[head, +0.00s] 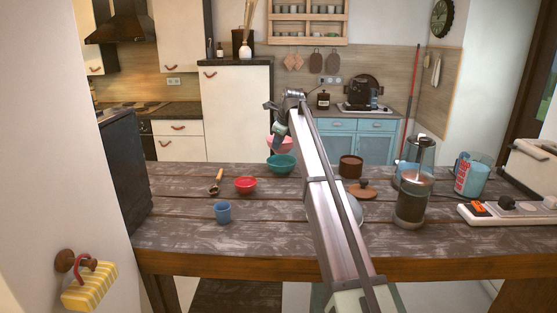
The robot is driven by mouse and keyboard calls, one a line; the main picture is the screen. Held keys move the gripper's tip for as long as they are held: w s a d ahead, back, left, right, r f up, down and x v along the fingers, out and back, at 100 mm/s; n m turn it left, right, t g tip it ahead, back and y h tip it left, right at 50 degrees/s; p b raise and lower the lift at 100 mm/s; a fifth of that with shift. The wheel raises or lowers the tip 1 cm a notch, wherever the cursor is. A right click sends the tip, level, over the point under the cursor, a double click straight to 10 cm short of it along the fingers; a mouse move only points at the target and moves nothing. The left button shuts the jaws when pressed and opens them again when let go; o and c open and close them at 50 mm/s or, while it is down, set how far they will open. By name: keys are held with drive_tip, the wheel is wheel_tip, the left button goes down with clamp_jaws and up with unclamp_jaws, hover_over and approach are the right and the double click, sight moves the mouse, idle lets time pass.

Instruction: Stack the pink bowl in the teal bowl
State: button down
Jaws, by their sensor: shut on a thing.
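The pink bowl (279,146) is upright in the head view, held at its rim by my gripper (279,134), which is shut on it. My arm hides the bowl's right side. The teal bowl (282,166) stands upright on the wooden table, directly below the pink bowl in the picture. The pink bowl's underside is close to the teal bowl's far rim; I cannot tell whether they touch or how they line up in depth.
A red bowl (245,185), a blue cup (222,212) and a scoop-like tool (216,183) stand left on the table (180,225). A brown pot (350,167), a wooden lid (362,191), a glass jar (411,205) and a power strip (510,213) are right.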

drive_tip(key=shift+f, duration=2.95)
drive_tip(key=shift+f, duration=0.1)
drive_tip(key=c, duration=1.1)
unclamp_jaws()
drive_tip(key=v, duration=1.2)
